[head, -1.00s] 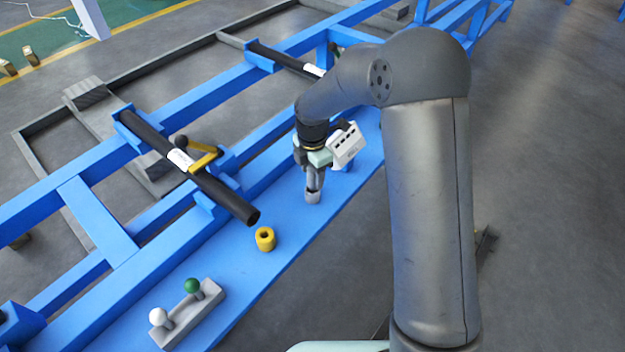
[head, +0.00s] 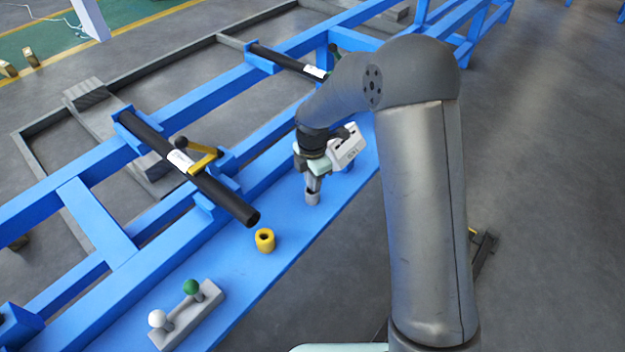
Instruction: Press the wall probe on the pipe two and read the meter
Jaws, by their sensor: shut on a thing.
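My gripper (head: 313,190) points down over the blue bench, right of the near pipe. It is shut on a small grey cylinder (head: 312,198), which may be the wall probe; whether it touches the bench is unclear. The near black pipe (head: 228,199) lies across the blue frame with a white label and a yellow clamp. The labels are too small to read, so I cannot tell which is pipe two. No meter reading is legible.
A yellow ring (head: 265,240) stands on the blue bench (head: 240,275). A grey block (head: 190,320) holds a white-headed knob (head: 158,318) and a green-headed knob (head: 191,287). The bench between ring and block is clear.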

